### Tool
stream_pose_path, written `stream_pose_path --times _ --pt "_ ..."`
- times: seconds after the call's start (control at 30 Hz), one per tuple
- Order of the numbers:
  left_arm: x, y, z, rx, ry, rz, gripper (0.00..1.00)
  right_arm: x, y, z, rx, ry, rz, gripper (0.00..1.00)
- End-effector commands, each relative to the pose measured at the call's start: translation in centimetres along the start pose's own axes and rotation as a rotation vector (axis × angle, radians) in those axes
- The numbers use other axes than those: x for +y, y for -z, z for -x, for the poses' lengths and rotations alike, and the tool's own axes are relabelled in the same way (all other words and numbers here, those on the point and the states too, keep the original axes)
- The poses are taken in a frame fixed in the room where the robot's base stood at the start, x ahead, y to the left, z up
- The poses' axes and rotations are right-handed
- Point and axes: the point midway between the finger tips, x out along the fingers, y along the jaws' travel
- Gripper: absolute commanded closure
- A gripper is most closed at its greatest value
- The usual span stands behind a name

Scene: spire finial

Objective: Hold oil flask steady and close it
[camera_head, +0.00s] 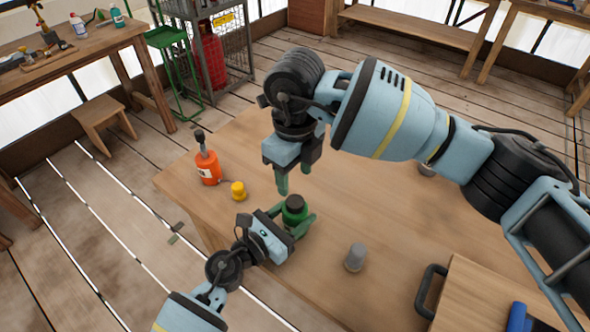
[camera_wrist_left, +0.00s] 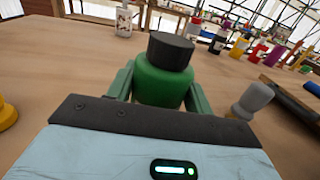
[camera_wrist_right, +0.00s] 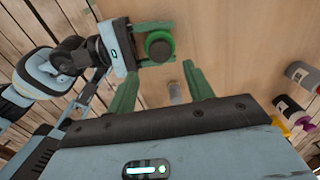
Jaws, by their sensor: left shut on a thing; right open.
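The oil flask, a round green body with a dark cap on top, stands upright on the wooden table in the head view (camera_head: 294,212). In the left wrist view the green flask (camera_wrist_left: 163,80) sits between the fingers, its dark cap (camera_wrist_left: 171,51) resting on it; I cannot tell whether the cap is tight. My left gripper (camera_head: 297,220) is shut on the flask body from the near side. My right gripper (camera_head: 293,179) is open and empty, pointing down above the flask. In the right wrist view the flask cap (camera_wrist_right: 159,46) lies beyond the open fingertips.
An orange bottle (camera_head: 208,168) and a small yellow object (camera_head: 238,190) stand left of the flask. A grey object (camera_head: 355,257) stands to its right. A wooden tray or box (camera_head: 470,290) with a black handle is at the lower right. The table (camera_head: 400,225) is bare between them.

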Motion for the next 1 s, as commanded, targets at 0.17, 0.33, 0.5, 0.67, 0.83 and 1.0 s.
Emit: stream_pose_path --times 0.17,0.33,0.5,0.67,0.83,1.0 --pt "0.0 0.0 0.0 0.001 0.000 0.000 1.00 0.0 0.0 0.3 0.000 0.000 0.052 0.48" --pt "0.0 0.0 0.0 0.001 0.000 0.000 1.00 0.0 0.0 0.3 0.000 0.000 0.053 0.48" --pt "0.0 0.0 0.0 0.001 0.000 0.000 1.00 0.0 0.0 0.0 0.001 0.000 0.051 0.48" --pt "0.0 0.0 0.0 0.000 0.000 0.000 1.00 0.0 0.1 -1.4 0.003 -0.001 0.050 0.48" --pt "0.0 0.0 0.0 0.000 0.000 0.000 1.00 0.0 0.1 -3.9 0.003 -0.002 0.050 0.48" --pt "0.0 0.0 0.0 0.000 0.000 0.000 1.00 0.0 0.1 -6.1 0.003 -0.001 0.050 0.48"
